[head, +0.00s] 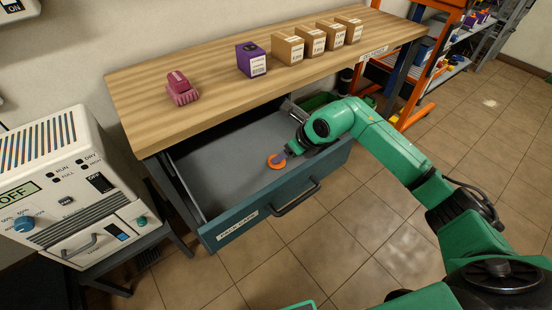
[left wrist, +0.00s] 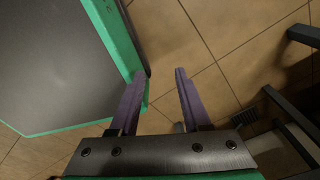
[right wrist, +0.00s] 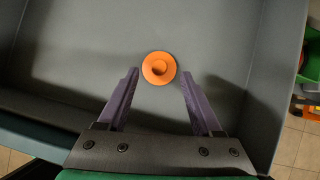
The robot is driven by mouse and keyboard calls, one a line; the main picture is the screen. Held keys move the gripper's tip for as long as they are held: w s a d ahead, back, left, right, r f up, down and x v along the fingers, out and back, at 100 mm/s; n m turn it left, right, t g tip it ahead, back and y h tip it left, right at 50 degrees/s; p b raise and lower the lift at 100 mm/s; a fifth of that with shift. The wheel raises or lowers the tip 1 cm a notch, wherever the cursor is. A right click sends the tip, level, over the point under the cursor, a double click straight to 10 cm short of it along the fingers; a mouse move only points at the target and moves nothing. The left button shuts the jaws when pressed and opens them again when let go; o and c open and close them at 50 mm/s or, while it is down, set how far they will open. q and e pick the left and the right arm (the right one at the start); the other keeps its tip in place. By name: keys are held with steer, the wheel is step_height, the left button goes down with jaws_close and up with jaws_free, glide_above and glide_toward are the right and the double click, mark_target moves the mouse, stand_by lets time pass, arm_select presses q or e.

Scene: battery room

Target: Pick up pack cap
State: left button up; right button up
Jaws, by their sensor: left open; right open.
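The pack cap is a round orange piece with a raised centre (right wrist: 159,68), lying on the floor of the open drawer. It also shows in the head view (head: 276,161), partly hidden by my right gripper. My right gripper (right wrist: 158,82) is open, with its fingertips just short of the cap, one on either side of its line; nothing is between the fingers. In the head view my right gripper (head: 286,154) reaches down into the drawer (head: 226,227). My left gripper (left wrist: 164,72) is open and empty above the tiled floor, and is outside the head view.
The drawer's front panel and handle (head: 297,199) stand out below the wooden workbench (head: 220,88). On the bench are a pink object (head: 181,89), a purple box (head: 251,60) and several brown boxes (head: 287,49). A white machine (head: 60,190) stands at left. An orange rack (head: 437,60) stands at right.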

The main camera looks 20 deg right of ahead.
steer(key=x, duration=0.4)
steer(key=shift+r, duration=0.1)
jaws_close()
